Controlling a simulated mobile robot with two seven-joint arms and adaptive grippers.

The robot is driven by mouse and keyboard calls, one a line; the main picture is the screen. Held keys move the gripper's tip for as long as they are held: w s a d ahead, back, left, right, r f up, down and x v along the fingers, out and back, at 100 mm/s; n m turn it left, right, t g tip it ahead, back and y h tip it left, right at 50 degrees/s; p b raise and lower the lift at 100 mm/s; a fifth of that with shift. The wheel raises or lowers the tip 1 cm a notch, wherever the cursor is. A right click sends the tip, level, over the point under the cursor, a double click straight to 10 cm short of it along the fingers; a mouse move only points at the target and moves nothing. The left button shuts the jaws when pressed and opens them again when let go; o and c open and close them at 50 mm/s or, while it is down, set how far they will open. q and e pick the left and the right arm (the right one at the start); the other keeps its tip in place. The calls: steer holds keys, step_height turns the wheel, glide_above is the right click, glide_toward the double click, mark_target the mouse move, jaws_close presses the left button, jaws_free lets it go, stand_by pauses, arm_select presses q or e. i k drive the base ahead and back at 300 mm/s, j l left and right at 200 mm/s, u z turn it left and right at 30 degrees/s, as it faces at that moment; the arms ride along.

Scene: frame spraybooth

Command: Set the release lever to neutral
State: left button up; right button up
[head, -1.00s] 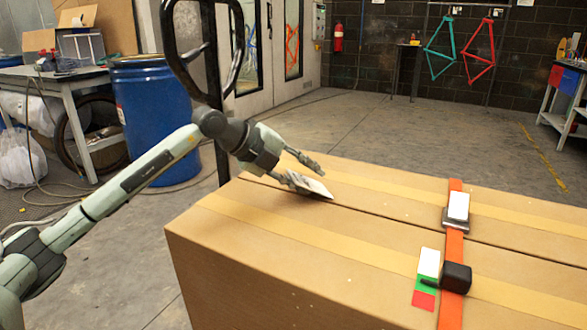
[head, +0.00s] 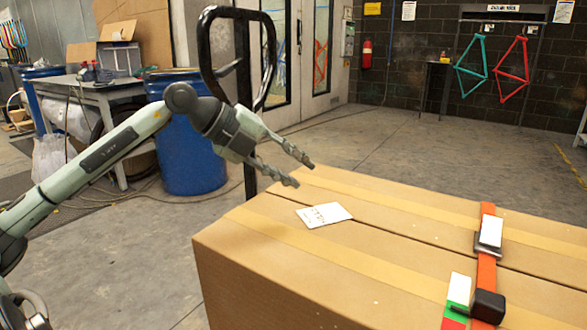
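An orange strap (head: 486,267) runs over the large cardboard box (head: 290,265). On it sits a black block (head: 488,307) with a small dark lever tab (head: 461,309) pointing left across a white, green and red label (head: 459,290). The tab lies over the green part, near the red; the bottom of the picture cuts off the label. My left gripper (head: 301,173) is open and empty above the box's far left part, well away from the lever. A white card (head: 324,215) lies on the box below it, apart from the fingers. My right gripper is out of view.
A metal buckle with a white tag (head: 490,232) sits farther up the strap. A black upright handle frame (head: 244,100) stands behind my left arm. A blue drum (head: 190,150) and a grey table (head: 90,85) stand at the left. The floor behind the box is clear.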

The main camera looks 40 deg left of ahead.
mark_target(226, 70)
steer(key=k+j, duration=0.8)
steer(key=k, duration=0.05)
